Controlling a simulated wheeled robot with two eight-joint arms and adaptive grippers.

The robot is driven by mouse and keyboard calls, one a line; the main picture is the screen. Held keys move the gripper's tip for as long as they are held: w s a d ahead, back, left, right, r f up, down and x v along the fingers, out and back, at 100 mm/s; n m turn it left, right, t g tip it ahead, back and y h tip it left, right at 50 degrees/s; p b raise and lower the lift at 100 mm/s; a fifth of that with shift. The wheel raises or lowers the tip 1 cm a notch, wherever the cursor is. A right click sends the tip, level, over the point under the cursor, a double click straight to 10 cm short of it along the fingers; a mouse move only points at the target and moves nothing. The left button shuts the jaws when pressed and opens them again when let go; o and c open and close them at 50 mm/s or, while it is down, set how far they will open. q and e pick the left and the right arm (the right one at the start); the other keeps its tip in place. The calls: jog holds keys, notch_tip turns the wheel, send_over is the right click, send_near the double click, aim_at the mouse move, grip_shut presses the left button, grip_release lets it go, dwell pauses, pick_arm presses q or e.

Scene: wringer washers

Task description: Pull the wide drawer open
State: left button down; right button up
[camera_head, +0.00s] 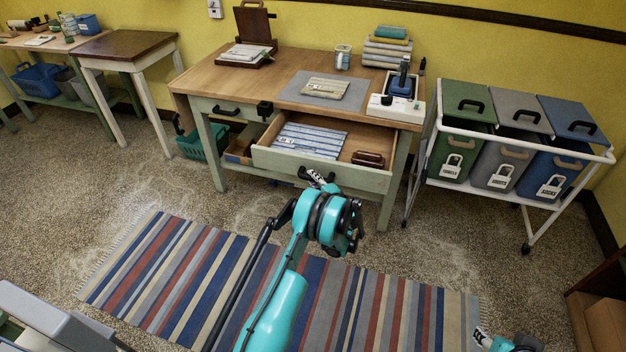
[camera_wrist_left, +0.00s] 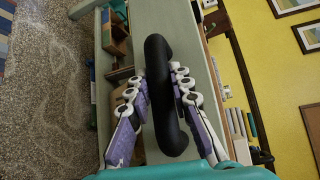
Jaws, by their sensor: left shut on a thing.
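The wide drawer (camera_head: 275,161) of the wooden-topped desk stands pulled out, with its inside showing. Striped folded cloth (camera_head: 310,140) and a brown item (camera_head: 368,159) lie in it. My left gripper (camera_head: 318,178) is at the middle of the drawer front, shut on its black handle. In the left wrist view the handle (camera_wrist_left: 165,95) sits between the two purple and white fingers of the gripper (camera_wrist_left: 158,82), against the pale green drawer front (camera_wrist_left: 155,18). In the head view my arm hides part of the handle. My right gripper (camera_head: 484,340) shows only partly at the bottom edge.
A smaller drawer (camera_head: 228,111) with a black handle is at the desk's left. A white cart (camera_head: 480,190) with green, grey and blue bins stands to the right. A striped rug (camera_head: 180,270) covers the floor in front. Speckled floor lies free between rug and desk.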

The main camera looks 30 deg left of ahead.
pick_arm(q)
jog(key=shift+s+f, duration=0.1)
jog(key=shift+s, duration=0.1)
jog(key=c, duration=1.4)
grip_release()
jog(key=shift+s, duration=0.1)
jog(key=shift+o, duration=0.3)
jog(key=shift+d, duration=0.1)
jog(key=v, duration=1.2)
